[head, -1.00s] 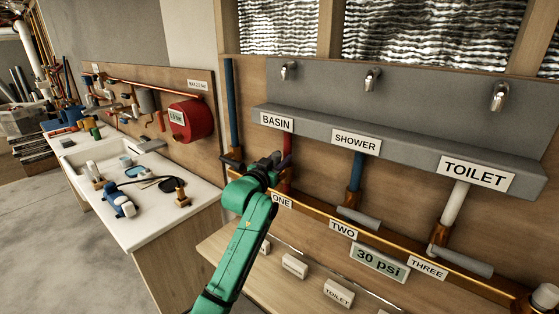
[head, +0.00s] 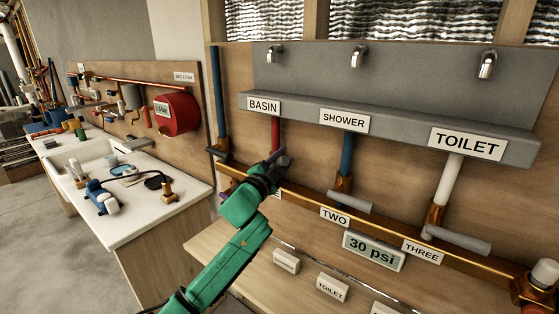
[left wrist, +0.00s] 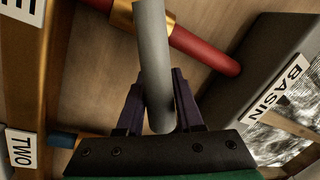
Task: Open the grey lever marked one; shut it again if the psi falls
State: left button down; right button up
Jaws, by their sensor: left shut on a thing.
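My left gripper (head: 277,163) is at the foot of the red pipe (head: 275,134) under the BASIN sign (head: 264,105). In the left wrist view, the grey lever (left wrist: 155,65) runs down between its two dark fingers (left wrist: 158,105), which are shut on it. The lever lies across the red pipe (left wrist: 205,46) in that view; its exact angle is unclear. In the head view my gripper hides this lever and most of the ONE label. The gauge (head: 373,251) reads 30 psi. My right gripper is not in view.
Grey levers two (head: 350,201) and three (head: 458,239) stick out to the right, below the SHOWER (head: 344,120) and TOILET (head: 468,144) signs. A copper pipe (head: 300,200) runs along the panel. A white sink counter (head: 135,218) stands at left.

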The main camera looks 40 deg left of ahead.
pick_arm(q)
jog(key=shift+d+f+m+t+h+b, duration=0.1)
jog(key=shift+d+f+m+h+b, duration=0.2)
jog(key=shift+f+m+b, duration=0.75)
jog(key=shift+d+f+m+t+h+b, duration=0.1)
jog(key=shift+d+f+m+h+b, duration=0.2)
jog(key=shift+m, duration=1.4)
jog(key=shift+d+f+m+t+h+b, duration=0.15)
jog(key=shift+f+m+h+b, duration=0.4)
jog(key=shift+m, duration=0.8)
jog(key=c, duration=0.5)
grip_release()
jog(key=shift+c, duration=0.2)
jog(key=b+v, duration=0.3)
jog(key=v, duration=1.1)
jog(key=shift+s, duration=0.3)
